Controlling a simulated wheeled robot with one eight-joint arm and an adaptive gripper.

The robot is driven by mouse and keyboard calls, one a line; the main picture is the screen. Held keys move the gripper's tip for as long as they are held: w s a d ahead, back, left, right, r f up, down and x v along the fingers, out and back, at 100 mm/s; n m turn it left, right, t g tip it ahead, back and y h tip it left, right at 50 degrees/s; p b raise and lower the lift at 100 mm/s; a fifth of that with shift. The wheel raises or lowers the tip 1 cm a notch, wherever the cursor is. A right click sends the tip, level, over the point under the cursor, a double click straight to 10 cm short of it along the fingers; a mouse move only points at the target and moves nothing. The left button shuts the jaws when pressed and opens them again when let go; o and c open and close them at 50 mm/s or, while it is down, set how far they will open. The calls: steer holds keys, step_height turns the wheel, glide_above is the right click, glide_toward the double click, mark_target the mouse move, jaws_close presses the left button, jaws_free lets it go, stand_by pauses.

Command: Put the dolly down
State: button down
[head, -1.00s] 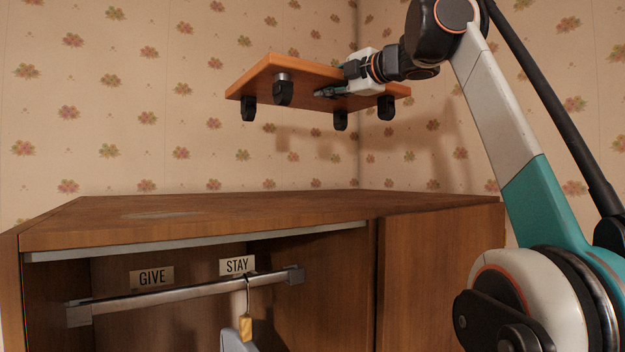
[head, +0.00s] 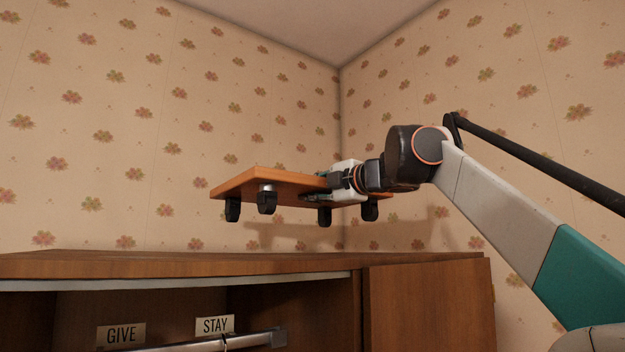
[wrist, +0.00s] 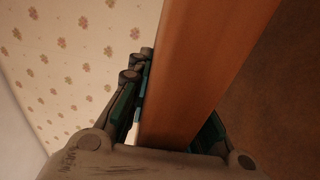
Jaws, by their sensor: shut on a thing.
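The dolly (head: 285,183) is a flat orange-brown wooden board with black caster wheels underneath. In the head view it hangs in the air above the wardrobe (head: 180,265), wheels down and slightly tilted, with a gap between the wheels and the wardrobe top. My gripper (head: 325,188) is shut on the board's right part. In the wrist view the board (wrist: 200,70) runs between the two fingers of my gripper (wrist: 175,120), one on each face. The board hides part of the far finger.
The wardrobe's front is open at the left, with a metal rail (head: 205,344) and signs reading GIVE (head: 121,335) and STAY (head: 215,325). A closed wooden panel (head: 428,305) is at the right. Flowered walls meet in a corner behind the dolly. The visible wardrobe top looks clear.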

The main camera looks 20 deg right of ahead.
steer(key=shift+f, duration=4)
steer(key=c, duration=1.6)
jaws_free()
steer(key=shift+o, duration=0.8)
steer(key=shift+s, duration=0.1)
